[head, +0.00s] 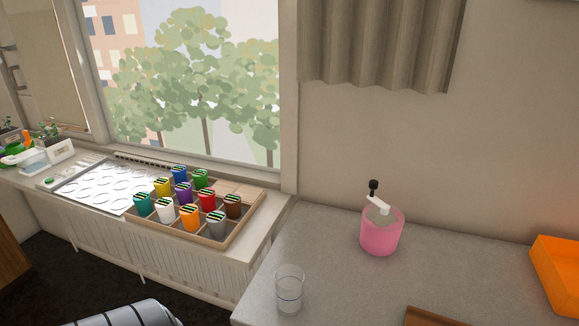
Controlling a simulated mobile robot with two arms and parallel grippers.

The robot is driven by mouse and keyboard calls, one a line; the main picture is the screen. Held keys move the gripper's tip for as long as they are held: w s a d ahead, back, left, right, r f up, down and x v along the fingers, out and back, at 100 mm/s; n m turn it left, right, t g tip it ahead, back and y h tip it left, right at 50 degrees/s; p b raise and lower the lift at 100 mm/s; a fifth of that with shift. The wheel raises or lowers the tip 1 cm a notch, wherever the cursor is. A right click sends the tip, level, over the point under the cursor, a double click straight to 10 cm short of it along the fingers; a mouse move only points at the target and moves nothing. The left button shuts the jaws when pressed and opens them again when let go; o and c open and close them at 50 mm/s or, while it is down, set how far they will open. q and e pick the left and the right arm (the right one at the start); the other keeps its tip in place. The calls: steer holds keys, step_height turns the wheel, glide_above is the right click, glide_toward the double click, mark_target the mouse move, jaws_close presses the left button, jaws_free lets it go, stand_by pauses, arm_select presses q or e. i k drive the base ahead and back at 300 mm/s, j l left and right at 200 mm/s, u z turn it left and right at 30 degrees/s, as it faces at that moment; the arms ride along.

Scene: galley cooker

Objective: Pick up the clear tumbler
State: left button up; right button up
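The clear tumbler (289,290) stands upright on the grey counter (330,243), near its front left edge. It is see-through, with a thin bluish line around its lower part. Nothing touches it.
A pink pot (381,232) with a white and black handled item in it stands behind and right of the tumbler. An orange bin (560,272) and a brown wooden piece (432,317) lie further right. A divided wooden tray (232,228) of colored containers sits on the windowsill.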

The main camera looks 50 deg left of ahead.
mark_target(288, 279)
steer(key=u, duration=1.5)
steer(key=k+j, duration=0.1)
